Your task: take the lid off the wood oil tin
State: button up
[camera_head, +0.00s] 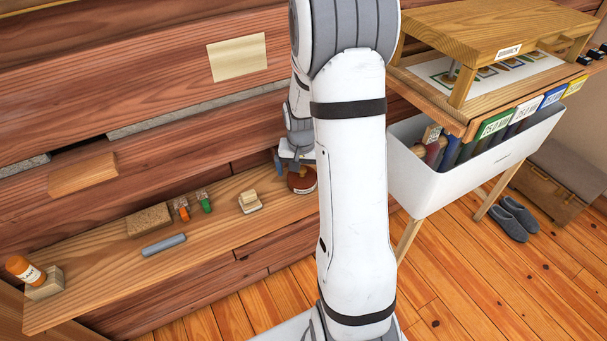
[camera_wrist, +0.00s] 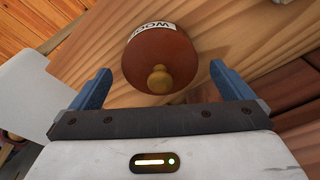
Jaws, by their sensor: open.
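The wood oil tin (camera_head: 302,184) is a round reddish-brown tin standing at the right end of the wooden shelf, partly hidden by my arm. In the wrist view the tin (camera_wrist: 135,35) shows part of a white label. Its brown lid (camera_wrist: 185,60) is on top and has a round wooden knob (camera_wrist: 159,79). My gripper (camera_wrist: 163,75) is open, with one blue finger on each side of the lid and a gap between each finger and the lid. In the head view my gripper (camera_head: 291,158) is at the tin and mostly hidden by the arm.
A white bin (camera_head: 470,170) hangs right of my arm.

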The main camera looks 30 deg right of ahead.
jog(key=c, duration=1)
